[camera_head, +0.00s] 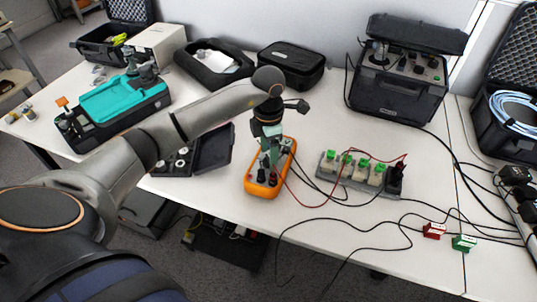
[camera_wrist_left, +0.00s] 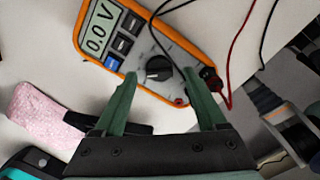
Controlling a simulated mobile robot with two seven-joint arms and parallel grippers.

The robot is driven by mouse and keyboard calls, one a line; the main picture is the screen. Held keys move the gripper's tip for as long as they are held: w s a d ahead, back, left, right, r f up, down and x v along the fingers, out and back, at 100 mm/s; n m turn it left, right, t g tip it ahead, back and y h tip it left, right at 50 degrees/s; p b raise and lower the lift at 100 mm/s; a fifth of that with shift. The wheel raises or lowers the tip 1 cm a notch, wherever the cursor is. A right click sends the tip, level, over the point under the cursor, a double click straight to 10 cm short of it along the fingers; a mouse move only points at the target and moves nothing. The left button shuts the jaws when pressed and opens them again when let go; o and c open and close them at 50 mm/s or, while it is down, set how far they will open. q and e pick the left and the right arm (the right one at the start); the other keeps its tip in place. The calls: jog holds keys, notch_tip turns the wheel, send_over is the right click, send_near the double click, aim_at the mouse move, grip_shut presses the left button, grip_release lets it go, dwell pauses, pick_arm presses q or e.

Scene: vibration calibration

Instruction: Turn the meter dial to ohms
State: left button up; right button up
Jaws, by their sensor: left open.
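The orange and grey meter (camera_head: 261,190) lies on the white table in the head view, with its lower part under my left gripper (camera_head: 268,168). In the left wrist view the meter (camera_wrist_left: 134,72) shows its display (camera_wrist_left: 99,27) reading 0.0 V. Its black round dial (camera_wrist_left: 158,69) sits between the tips of my left gripper (camera_wrist_left: 162,76). The gripper is open, with one green finger on each side of the dial. I cannot tell whether the fingers touch it. My right gripper is in neither view.
Red and black leads (camera_wrist_left: 236,57) run from the meter's end. A grey block with green-topped parts (camera_head: 350,172) stands right of the meter. An open black case (camera_head: 212,155) lies to its left. A pink item (camera_wrist_left: 45,116) shows in the left wrist view. The table's front edge is close.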

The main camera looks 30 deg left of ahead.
pick_arm(q)
jog(key=shift+f, duration=0.45)
grip_shut()
dwell(0.4)
